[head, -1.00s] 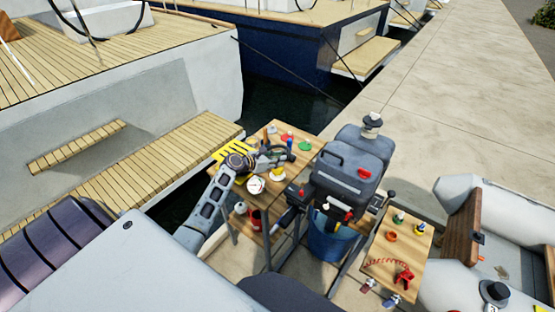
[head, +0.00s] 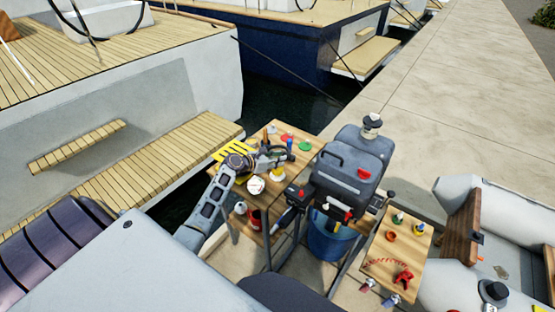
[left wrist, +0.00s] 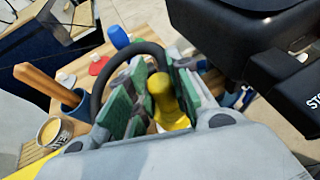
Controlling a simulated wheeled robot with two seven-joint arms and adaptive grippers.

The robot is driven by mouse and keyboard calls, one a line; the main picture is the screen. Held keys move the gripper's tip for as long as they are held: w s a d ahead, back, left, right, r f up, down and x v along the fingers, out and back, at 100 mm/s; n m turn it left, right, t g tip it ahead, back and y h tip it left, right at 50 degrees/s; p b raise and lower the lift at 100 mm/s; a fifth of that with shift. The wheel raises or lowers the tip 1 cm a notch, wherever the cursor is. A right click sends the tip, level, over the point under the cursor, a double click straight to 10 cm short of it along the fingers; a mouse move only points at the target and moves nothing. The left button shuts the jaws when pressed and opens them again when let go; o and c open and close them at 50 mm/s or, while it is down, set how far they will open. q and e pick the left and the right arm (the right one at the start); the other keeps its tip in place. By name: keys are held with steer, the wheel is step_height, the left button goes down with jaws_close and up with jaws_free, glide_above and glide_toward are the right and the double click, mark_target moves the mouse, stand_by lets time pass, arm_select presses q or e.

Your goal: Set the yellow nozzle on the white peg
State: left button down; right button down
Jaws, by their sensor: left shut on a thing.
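I cannot make out the white peg for certain; the fingers and nozzle hide part of the table there. My right gripper is not in view.
A small side table (head: 410,255) stands at right.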

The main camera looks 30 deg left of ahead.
arm_select(q)
steer(key=shift+p, duration=0.3)
steer(key=shift+f+b, duration=0.45)
steer(key=shift+f, duration=0.35)
stand_by(1.2)
steer(key=shift+r+p, duration=0.8)
steer(key=shift+p, duration=0.3)
stand_by(0.4)
steer(key=shift+p, duration=0.4)
stand_by(0.8)
steer(key=shift+f+b, duration=0.5)
steer(key=shift+f, duration=0.3)
stand_by(1.0)
steer(key=c, duration=1.6)
jaws_free()
steer(key=shift+o, duration=0.2)
